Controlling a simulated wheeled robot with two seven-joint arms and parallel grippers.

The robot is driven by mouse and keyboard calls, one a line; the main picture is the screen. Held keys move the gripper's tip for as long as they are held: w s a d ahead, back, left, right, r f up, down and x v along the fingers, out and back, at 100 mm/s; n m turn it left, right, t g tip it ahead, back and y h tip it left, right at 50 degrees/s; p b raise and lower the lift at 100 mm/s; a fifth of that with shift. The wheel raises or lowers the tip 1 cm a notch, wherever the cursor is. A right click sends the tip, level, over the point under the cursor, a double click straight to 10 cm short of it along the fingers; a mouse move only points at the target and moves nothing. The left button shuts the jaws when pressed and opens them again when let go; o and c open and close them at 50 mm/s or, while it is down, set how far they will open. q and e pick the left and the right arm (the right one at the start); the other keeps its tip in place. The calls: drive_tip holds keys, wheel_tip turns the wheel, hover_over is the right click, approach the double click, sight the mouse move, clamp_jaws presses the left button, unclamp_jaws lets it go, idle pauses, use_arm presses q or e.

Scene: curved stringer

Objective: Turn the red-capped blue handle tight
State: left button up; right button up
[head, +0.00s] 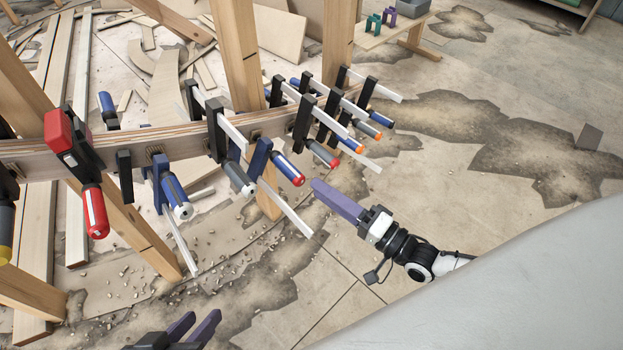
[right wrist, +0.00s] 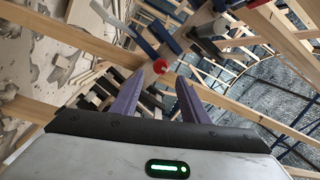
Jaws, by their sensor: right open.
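The red-capped blue handle (head: 287,168) belongs to a clamp on the curved wooden stringer (head: 185,142), near the middle of the head view. Its red cap faces my right gripper (head: 315,184), whose purple fingers point at it from the lower right with a small gap. Nothing is between the fingers. My left gripper (head: 195,318) shows at the bottom edge, its two purple fingers apart and empty.
Other clamps crowd the stringer: a white-capped blue handle (head: 176,192), a grey handle (head: 240,178), a red handle (head: 95,212) and several at the right. A clamp bar (head: 287,208) slants down near my right fingers. The floor at right is mostly clear.

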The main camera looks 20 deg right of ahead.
drive_tip(key=shift+s+d, duration=0.1)
drive_tip(key=shift+s, duration=0.1)
drive_tip(key=v, duration=0.4)
drive_tip(key=shift+s+f+p, duration=0.15)
drive_tip(key=shift+s+p, duration=0.25)
drive_tip(key=shift+s, duration=0.1)
idle(0.3)
